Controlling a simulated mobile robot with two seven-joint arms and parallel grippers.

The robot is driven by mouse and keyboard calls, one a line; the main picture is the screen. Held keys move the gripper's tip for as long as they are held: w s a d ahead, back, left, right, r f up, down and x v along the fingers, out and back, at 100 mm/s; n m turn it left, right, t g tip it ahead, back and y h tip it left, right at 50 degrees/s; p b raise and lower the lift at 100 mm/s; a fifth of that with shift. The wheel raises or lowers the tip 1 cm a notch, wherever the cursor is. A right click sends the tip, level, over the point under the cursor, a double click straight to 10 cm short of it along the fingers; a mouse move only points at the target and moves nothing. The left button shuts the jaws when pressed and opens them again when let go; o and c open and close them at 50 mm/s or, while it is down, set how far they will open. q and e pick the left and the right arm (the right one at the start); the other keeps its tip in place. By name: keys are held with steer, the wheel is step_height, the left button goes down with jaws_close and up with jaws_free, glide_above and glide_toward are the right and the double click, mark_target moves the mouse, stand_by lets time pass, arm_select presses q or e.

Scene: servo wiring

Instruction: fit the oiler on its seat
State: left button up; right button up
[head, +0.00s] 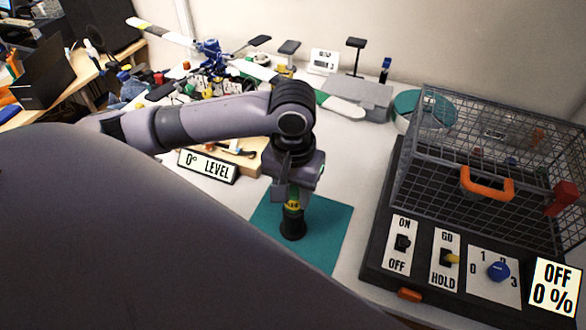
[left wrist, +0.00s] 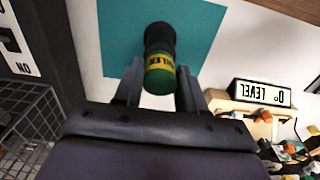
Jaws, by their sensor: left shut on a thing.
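The oiler (head: 292,205) has a green top, a yellow lettered band and a black lower part. It stands upright over the teal mat (head: 328,232) and also shows in the left wrist view (left wrist: 160,72). My left gripper (head: 292,186) comes down from above with its fingers on both sides of the green top, shut on it. In the left wrist view the black part rests over the teal mat (left wrist: 115,30). I cannot tell whether the black part is a separate seat or the oiler's own body. My right gripper is out of view.
A wire cage (head: 490,165) on a black switch panel (head: 425,275) stands right of the mat. A "0° LEVEL" sign (head: 208,166) and a wooden block (head: 238,153) lie to the left. A model helicopter (head: 212,55) and clutter fill the back. The mat's right side is clear.

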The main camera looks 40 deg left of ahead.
arm_select(q)
steer(key=o, duration=1.2)
steer(key=shift+c, duration=0.2)
steer(key=shift+r+p, duration=0.45)
steer(key=shift+r, duration=3.15)
steer(key=shift+s+f, duration=0.1)
steer(key=shift+s, duration=0.05)
